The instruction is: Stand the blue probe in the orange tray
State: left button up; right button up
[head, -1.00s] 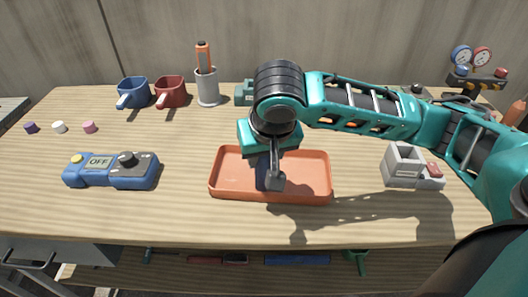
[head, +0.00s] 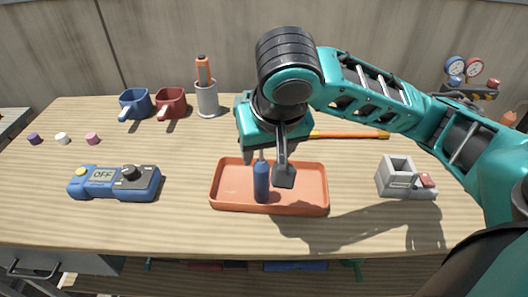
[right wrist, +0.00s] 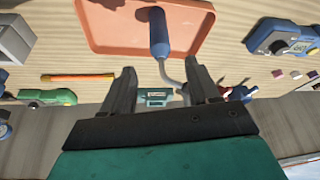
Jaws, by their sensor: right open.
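The blue probe (head: 261,183) stands upright in the orange tray (head: 314,206), left of the tray's middle, with its blue handle down. In the right wrist view its handle (right wrist: 159,32) ends in a bent grey metal stem that points toward my fingers. My right gripper (head: 272,166) is above and just behind the probe, clear of the handle. In the right wrist view the gripper (right wrist: 160,70) has its fingers wide apart, with the stem's end between them; I cannot tell whether it touches either finger. My left gripper is not in view.
A blue meter (head: 115,185) lies left of the tray. A grey divided block (head: 396,178) stands to the right. An orange rod (head: 350,135) lies behind. The table's front strip is clear.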

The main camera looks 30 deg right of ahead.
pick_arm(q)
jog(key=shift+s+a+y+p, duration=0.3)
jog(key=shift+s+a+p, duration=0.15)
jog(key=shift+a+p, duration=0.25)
pick_arm(e)
jog(key=v, duration=0.3)
jog(key=shift+s+r, duration=0.1)
jog(key=shift+r, duration=0.1)
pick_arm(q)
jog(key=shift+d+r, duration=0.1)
